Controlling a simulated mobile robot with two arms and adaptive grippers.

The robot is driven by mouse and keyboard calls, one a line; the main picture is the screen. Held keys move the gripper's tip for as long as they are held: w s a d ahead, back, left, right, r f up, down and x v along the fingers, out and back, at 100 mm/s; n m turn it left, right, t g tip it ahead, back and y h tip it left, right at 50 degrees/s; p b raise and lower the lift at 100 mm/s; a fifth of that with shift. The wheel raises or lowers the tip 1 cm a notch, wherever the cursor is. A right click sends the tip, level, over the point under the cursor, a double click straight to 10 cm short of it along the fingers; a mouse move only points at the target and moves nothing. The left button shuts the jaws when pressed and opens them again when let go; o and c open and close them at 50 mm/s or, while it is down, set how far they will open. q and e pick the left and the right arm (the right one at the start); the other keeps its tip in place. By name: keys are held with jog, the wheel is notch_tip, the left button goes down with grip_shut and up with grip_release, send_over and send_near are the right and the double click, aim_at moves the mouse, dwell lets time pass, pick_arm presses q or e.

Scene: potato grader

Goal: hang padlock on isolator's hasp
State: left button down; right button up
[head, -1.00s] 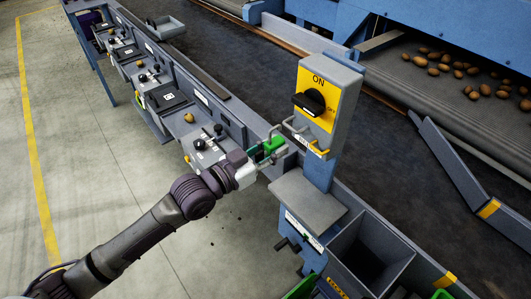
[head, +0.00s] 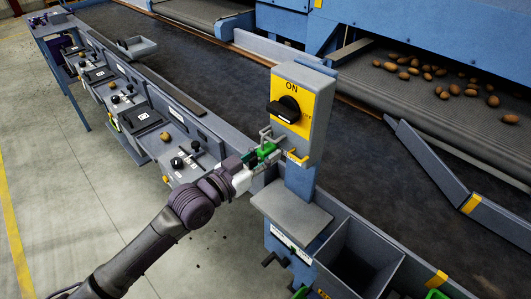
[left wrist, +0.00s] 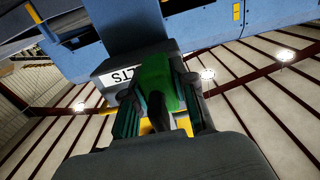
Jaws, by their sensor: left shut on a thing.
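The isolator (head: 305,105) is a grey box with a yellow face, a black knob (head: 284,109) and the word ON above it. A yellow hasp (head: 297,158) sticks out at its lower edge. My left gripper (head: 262,158) is shut on the green padlock (head: 267,150), just left of the hasp. The padlock's grey shackle (head: 265,134) stands above its body. In the left wrist view, the green padlock body (left wrist: 158,82) sits between the finger pads, in front of the isolator's underside. Whether shackle and hasp touch is not clear. My right gripper is not in view.
A grey ledge (head: 291,217) and an open grey bin (head: 352,262) lie below the isolator. A row of control panels (head: 140,117) runs to the back left. The dark belt (head: 215,75) is behind, with potatoes (head: 441,92) at the upper right.

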pick_arm(q)
jog(key=c, duration=0.8)
grip_release()
jog(key=shift+c, duration=0.2)
